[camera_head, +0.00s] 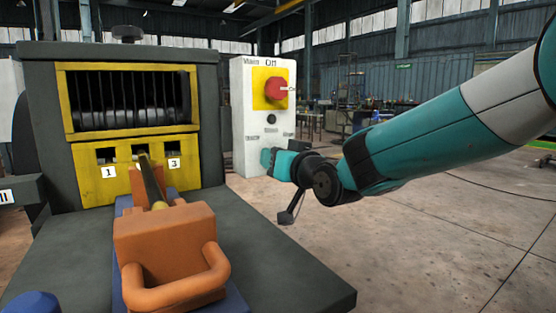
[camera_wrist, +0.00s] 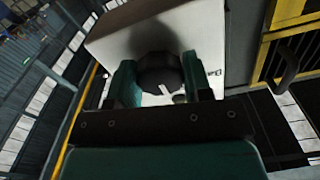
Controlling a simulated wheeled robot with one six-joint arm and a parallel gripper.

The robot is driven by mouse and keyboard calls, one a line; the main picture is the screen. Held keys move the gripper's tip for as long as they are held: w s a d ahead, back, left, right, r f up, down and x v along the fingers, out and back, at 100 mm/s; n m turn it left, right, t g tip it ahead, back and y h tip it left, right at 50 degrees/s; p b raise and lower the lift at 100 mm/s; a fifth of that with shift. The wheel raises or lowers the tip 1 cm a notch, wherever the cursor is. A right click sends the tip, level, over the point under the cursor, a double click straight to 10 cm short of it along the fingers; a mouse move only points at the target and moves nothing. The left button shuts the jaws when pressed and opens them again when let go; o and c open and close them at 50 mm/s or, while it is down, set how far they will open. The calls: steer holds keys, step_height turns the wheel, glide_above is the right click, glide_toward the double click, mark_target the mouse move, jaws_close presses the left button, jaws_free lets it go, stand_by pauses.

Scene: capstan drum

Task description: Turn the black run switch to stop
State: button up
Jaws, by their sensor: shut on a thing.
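The white control box (camera_head: 248,100) stands right of the machine in the head view; its wall also shows in the wrist view (camera_wrist: 110,45). The black run switch (camera_wrist: 158,70) is a round knob with a white mark, seen in the wrist view between my two teal fingers. My gripper (camera_head: 268,158) is at the lower front of the box, shut on this knob; it also shows in the wrist view (camera_wrist: 160,80). In the head view my gripper hides the knob. The labels around the knob are too small to read surely.
A red main switch (camera_head: 276,89) on a yellow plate and a small black round part (camera_head: 271,119) sit above my gripper on the box. The yellow-framed machine (camera_head: 65,100) stands left, with an orange handled block (camera_head: 165,240) in front. Open floor lies right.

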stand_by(0.4)
steer(key=o, duration=0.9)
steer(key=p+v, duration=0.1)
steer(key=v, duration=1.6)
steer(key=shift+s+d, duration=0.2)
